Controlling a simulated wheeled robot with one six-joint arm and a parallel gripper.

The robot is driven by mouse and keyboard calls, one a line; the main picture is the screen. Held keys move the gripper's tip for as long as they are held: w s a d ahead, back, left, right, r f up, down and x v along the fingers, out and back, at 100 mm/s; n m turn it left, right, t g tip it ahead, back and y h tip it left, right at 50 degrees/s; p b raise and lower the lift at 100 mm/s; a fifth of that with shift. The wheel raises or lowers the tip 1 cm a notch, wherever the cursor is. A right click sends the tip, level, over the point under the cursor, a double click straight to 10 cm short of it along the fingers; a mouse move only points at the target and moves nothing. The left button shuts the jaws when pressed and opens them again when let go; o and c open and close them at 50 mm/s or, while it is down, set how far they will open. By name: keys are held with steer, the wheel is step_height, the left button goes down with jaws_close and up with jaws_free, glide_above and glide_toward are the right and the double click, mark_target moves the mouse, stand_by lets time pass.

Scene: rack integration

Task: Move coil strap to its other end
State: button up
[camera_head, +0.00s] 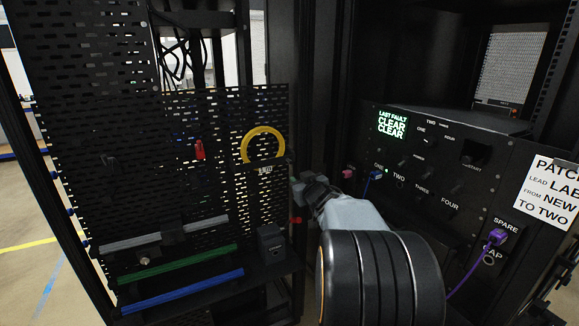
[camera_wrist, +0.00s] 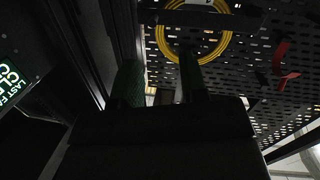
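A yellow coil (camera_head: 262,144) hangs on the black perforated panel. A dark bar with a small pale label (camera_head: 265,169) crosses its lower part; I cannot tell whether this is the strap. In the wrist view the yellow coil (camera_wrist: 172,50) is at the top, with a dark band (camera_wrist: 205,19) across it, partly cut off by the frame edge. My gripper (camera_head: 297,186) is to the right of and below the coil in the head view. In the wrist view my gripper (camera_wrist: 160,80) shows two fingers apart, with nothing seen between them; one fingertip overlaps the coil's image.
A red item (camera_head: 199,150) hangs left of the coil. Grey, green (camera_head: 178,264) and blue bars lie below on the panel, beside a dark box (camera_head: 270,243). A console (camera_head: 440,165) with a lit display, cables and a white sign (camera_head: 548,198) stands right. A dark rack post separates them.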

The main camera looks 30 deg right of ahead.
mark_target(292, 163)
steer(key=w+d, duration=0.1)
steer(key=w, duration=0.3)
steer(key=w+d+n+t+y+p, duration=0.1)
steer(key=w+d, duration=0.1)
steer(key=w, duration=0.3)
steer(key=w+d+y+p, duration=0.1)
steer(key=w+d, duration=0.1)
steer(key=w, duration=0.2)
steer(key=shift+w+f+t, duration=0.1)
steer(key=shift+w+t, duration=0.2)
steer(key=shift+t, duration=0.1)
jaws_close()
